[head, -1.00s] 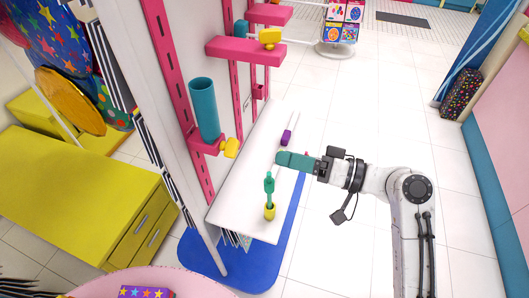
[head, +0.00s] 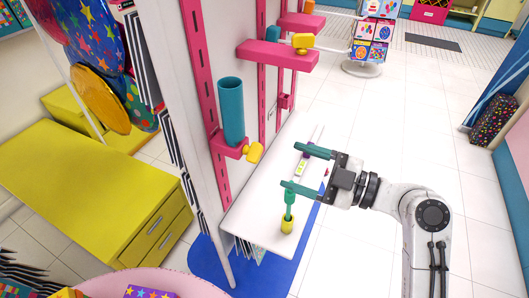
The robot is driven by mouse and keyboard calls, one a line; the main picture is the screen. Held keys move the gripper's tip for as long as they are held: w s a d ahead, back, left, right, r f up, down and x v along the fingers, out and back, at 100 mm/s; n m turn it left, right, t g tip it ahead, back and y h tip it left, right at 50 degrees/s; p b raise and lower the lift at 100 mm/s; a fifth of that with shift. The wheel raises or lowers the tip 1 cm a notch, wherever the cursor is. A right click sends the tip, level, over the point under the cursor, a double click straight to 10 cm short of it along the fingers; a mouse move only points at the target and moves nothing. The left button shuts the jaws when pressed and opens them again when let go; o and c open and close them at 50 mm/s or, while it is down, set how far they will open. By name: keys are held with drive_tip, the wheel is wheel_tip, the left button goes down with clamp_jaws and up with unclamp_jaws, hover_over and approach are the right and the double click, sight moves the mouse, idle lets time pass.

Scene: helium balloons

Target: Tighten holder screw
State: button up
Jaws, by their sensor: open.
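In the head view, a pink holder bracket (head: 229,146) on the slotted upright carries a teal cylinder (head: 231,110). A yellow screw knob (head: 254,152) sticks out of its right side. My gripper (head: 291,165) is open, its two teal fingers spread apart and pointing left, to the right of the knob and apart from it. The gap between the fingers looks empty. The lower finger overlaps the top of a green piece with a yellow base (head: 287,226) on the white shelf; I cannot tell if they touch.
A higher pink bracket (head: 272,55) has another yellow knob (head: 301,41). A purple item (head: 302,162) lies on the white shelf (head: 262,212), seen between my fingers. A yellow drawer cabinet (head: 85,190) stands left. The tiled floor (head: 410,130) at right is clear.

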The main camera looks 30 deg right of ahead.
sight(261, 153)
drive_tip(key=p+x, duration=0.2)
drive_tip(key=x, duration=0.6)
drive_tip(key=shift+c, duration=0.4)
drive_tip(key=c, duration=1)
drive_tip(key=shift+m, duration=0.3)
drive_tip(key=shift+d+m, duration=0.15)
drive_tip(key=shift+m, duration=2.55)
drive_tip(key=o, duration=1.1)
